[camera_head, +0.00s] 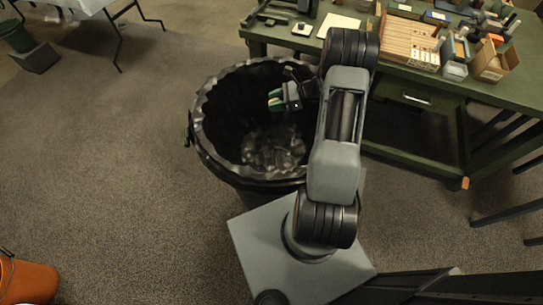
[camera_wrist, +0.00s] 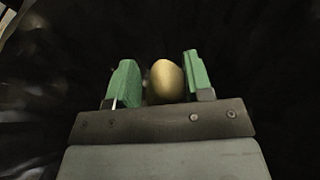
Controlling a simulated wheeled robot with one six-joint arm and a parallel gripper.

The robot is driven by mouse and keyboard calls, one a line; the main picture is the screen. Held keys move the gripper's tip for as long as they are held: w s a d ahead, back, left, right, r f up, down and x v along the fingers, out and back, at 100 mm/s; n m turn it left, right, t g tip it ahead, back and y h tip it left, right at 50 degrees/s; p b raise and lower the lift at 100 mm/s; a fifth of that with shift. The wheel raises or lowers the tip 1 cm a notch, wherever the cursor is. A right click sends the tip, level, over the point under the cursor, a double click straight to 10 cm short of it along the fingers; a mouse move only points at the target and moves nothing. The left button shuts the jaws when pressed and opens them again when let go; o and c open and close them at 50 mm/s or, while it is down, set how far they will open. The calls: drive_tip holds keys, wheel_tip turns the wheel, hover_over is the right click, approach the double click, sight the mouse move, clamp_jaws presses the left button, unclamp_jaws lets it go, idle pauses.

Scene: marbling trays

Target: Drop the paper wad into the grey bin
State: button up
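The large bin (camera_head: 203,148) is dark grey to black in the head view, with a wavy rim and a crumpled, shiny bottom. It stands on the floor left of the green table. My gripper (camera_head: 276,97) is over the bin's mouth, inside the rim outline as seen from above. In the wrist view my gripper (camera_wrist: 163,82) has two green fingers, one on each side of a rounded tan paper wad (camera_wrist: 167,80). Dark bin surfaces fill the wrist background.
The green table (camera_head: 453,88) at upper right holds a wooden rack (camera_head: 410,42), small boxes and tools. A small green bin (camera_head: 17,36) and a dark box (camera_head: 38,58) stand at upper left. An orange object (camera_head: 28,282) is at lower left. The carpet left of the bin is clear.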

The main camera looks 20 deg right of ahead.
drive_tip(key=o, duration=0.5)
drive_tip(key=v, duration=1.4)
drive_tip(key=shift+w+a+r, duration=0.1)
drive_tip(key=shift+a, duration=0.05)
